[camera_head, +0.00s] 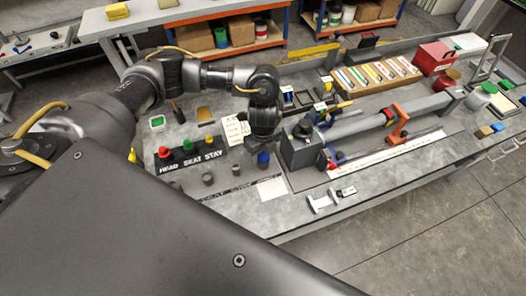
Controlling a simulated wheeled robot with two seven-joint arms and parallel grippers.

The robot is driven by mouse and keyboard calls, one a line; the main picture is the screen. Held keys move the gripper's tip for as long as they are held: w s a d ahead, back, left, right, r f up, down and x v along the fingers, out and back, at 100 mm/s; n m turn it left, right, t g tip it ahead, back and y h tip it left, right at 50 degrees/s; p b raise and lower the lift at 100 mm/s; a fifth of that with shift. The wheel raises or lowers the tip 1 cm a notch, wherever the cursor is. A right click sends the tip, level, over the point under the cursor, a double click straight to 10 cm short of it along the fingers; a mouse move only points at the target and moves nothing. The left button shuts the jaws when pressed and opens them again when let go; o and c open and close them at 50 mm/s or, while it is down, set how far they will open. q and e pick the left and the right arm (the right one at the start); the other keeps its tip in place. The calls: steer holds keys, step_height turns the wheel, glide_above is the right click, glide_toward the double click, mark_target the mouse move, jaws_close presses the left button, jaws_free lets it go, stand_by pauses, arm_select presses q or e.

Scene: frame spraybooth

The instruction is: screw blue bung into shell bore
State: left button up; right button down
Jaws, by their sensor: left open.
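The blue bung (263,160) stands upright on the grey bench, near its front edge. My left gripper (260,143) points down just above and behind it. The gripper is open; its fingertips are small and dark, and I cannot tell whether they touch the bung. To the right, a grey block (299,155) stands at the near end of a long grey tube (360,122), with a dark round part on top. I cannot make out the shell bore for certain. My right gripper is out of view.
Small grey cylinders (208,178) stand near the bung. A white sheet (272,188) lies in front. An orange clamp (398,118) crosses the tube.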

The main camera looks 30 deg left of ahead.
arm_select(q)
steer(key=n, duration=0.4)
steer(key=shift+n, duration=0.3)
steer(key=n, duration=0.4)
steer(key=shift+n, duration=0.3)
steer(key=shift+c, duration=0.4)
steer(key=c, duration=0.6)
steer(key=m, duration=0.4)
steer(key=shift+m, duration=0.3)
steer(key=m+b, duration=0.1)
steer(key=m, duration=0.2)
steer(key=shift+f, duration=0.1)
steer(key=shift+m, duration=0.8)
